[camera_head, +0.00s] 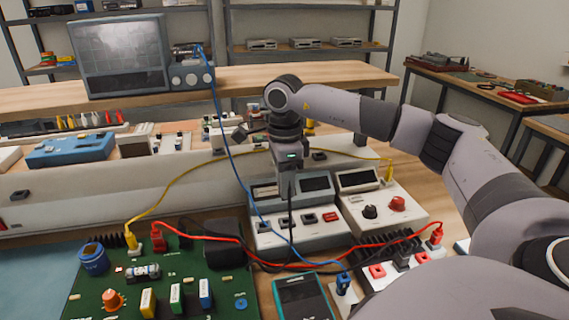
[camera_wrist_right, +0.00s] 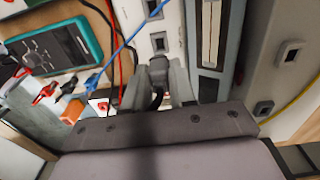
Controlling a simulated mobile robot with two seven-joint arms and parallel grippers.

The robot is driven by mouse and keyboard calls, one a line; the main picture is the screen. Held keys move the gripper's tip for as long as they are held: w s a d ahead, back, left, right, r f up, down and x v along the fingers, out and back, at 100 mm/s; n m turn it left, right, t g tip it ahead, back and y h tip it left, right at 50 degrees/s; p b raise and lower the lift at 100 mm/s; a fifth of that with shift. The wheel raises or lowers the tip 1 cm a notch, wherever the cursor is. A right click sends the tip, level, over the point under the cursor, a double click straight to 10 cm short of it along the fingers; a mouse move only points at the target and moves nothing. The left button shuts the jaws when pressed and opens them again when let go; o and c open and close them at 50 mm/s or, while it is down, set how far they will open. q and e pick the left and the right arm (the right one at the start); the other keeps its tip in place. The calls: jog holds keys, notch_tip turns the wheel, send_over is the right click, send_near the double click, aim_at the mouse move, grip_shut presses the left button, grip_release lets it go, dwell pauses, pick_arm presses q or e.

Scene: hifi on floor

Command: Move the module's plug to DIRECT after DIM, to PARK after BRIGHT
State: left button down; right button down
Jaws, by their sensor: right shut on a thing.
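My right gripper (camera_head: 288,192) points down over the grey module (camera_head: 300,239), which has dark display windows and a row of sockets on its front. In the right wrist view the gripper (camera_wrist_right: 160,82) is shut on a black plug (camera_wrist_right: 158,72) with a dark cable. The plug is close to the module's pale socket face (camera_wrist_right: 142,58), where an empty-looking socket (camera_wrist_right: 159,42) shows. I cannot tell whether the plug sits in a socket. The DIRECT and PARK labels and any DIM or BRIGHT reading are not legible. My left gripper is not in view.
A green circuit board (camera_head: 160,283) lies at front left, a teal meter (camera_head: 302,299) at front centre. A cream box with knobs (camera_head: 380,209) stands right of the module. Blue, red and yellow leads cross around it. A grey monitor (camera_head: 120,56) stands behind.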

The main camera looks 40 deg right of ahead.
jog(key=shift+s+d+f, duration=0.1)
jog(key=shift+s+f, duration=0.05)
jog(key=shift+f, duration=0.25)
notch_tip(320, 180, down, 4)
jog(key=b, duration=0.4)
jog(key=shift+f, duration=0.25)
dwell(0.5)
jog(key=shift+f+b, duration=0.3)
jog(key=shift+f, duration=0.55)
dwell(1.1)
jog(key=shift+f+p, duration=0.2)
jog(key=shift+p, duration=0.1)
dwell(2.3)
jog(key=c, duration=0.8)
grip_release()
jog(key=shift+c, duration=0.2)
